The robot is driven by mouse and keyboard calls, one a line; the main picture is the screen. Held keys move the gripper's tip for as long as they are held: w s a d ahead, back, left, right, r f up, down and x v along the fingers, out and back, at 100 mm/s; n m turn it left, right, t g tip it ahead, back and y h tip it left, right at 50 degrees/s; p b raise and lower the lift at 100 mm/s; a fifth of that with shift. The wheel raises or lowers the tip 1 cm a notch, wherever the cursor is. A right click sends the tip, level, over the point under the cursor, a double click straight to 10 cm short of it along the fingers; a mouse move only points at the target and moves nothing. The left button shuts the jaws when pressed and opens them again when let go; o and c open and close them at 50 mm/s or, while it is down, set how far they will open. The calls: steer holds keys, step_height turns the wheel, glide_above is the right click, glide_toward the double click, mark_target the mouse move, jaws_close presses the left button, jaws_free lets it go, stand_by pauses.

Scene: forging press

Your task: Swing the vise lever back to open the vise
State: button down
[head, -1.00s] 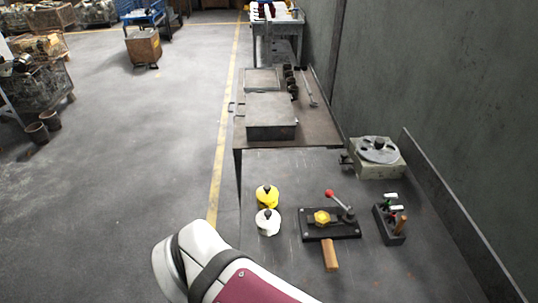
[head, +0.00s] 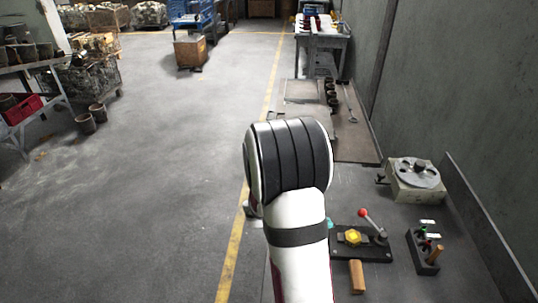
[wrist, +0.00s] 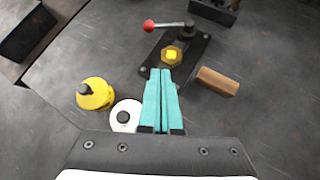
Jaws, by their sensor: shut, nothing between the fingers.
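The vise is a black plate (head: 345,256) with a yellow hexagonal piece (head: 353,237) on it. Its lever has a red knob (head: 363,213) and runs up and left from a dark pivot (head: 381,237). In the wrist view the lever's red knob (wrist: 149,25) points left from the pivot, beyond the yellow piece (wrist: 171,54). My gripper (wrist: 162,72) has teal fingers pressed together and empty. Their tips appear just short of the yellow piece, apart from the lever; I cannot tell their height. In the head view my arm hides most of the gripper.
A wooden block or handle (wrist: 217,82) lies beside the vise plate. A yellow knobbed piece (wrist: 95,93) and a white one (wrist: 125,116) stand left of my fingers. A tool holder (head: 423,251) and a round-topped device (head: 415,175) stand along the right wall.

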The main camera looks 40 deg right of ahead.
steer(key=d+f+n, duration=0.1)
steer(key=w+d+f+n, duration=0.1)
steer(key=f, duration=0.1)
steer(key=shift+n+t, duration=0.3)
steer(key=x, duration=1)
steer(key=shift+r, duration=0.1)
steer(key=d, duration=0.3)
steer(key=shift+s+d+r, duration=0.2)
steer(key=shift+s+r, duration=0.1)
steer(key=shift+r, duration=0.05)
steer(key=shift+d+r, duration=0.1)
steer(key=shift+d, duration=0.2)
